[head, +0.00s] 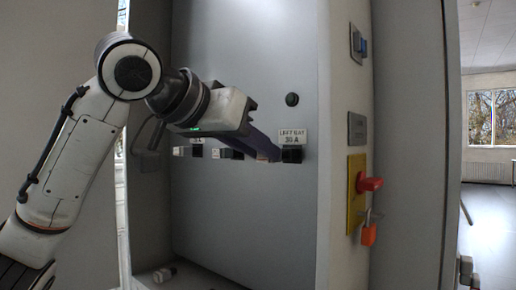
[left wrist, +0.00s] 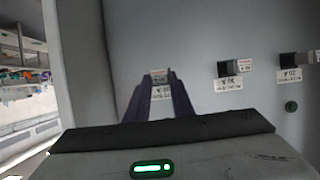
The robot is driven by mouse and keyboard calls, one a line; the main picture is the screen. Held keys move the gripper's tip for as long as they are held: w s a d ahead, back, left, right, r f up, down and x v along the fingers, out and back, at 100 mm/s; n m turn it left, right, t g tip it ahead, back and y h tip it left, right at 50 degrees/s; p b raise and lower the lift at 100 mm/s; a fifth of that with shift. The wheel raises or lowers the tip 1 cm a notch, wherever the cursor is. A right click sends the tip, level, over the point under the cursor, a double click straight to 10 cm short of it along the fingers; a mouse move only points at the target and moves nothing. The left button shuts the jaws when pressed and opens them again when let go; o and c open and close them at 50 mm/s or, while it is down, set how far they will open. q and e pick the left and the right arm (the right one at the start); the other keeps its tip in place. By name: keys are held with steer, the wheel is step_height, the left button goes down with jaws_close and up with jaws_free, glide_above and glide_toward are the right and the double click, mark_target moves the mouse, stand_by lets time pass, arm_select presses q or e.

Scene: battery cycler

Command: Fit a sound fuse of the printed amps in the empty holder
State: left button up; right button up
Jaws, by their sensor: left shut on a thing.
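My left gripper (head: 272,154) reaches into the grey cabinet and is shut on a small pale fuse, mostly hidden between the dark fingers. The fingertips are right beside a black fuse holder (head: 291,155) under a label (head: 292,137) that seems to read "LEFT BAY 30 A". Whether the fuse touches the holder I cannot tell. In the left wrist view the fingertips (left wrist: 160,82) close around a small light piece in front of a label (left wrist: 162,93). Two other holders with white pieces (head: 230,154) (head: 188,151) sit to the left. My right gripper is not in view.
A loose white cylinder with dark ends (head: 164,273) lies on the cabinet floor. A black round knob (head: 292,99) is above the holder. The right side wall carries a red switch (head: 370,183) and an orange padlock (head: 369,234).

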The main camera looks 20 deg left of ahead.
arm_select(q)
steer(key=shift+w+d, duration=0.3)
steer(key=shift+w, duration=0.4)
steer(key=shift+w+d, duration=0.25)
steer(key=shift+w, duration=0.45)
stand_by(1.7)
steer(key=o, duration=1)
steer(key=shift+o, duration=0.2)
steer(key=shift+s, duration=0.1)
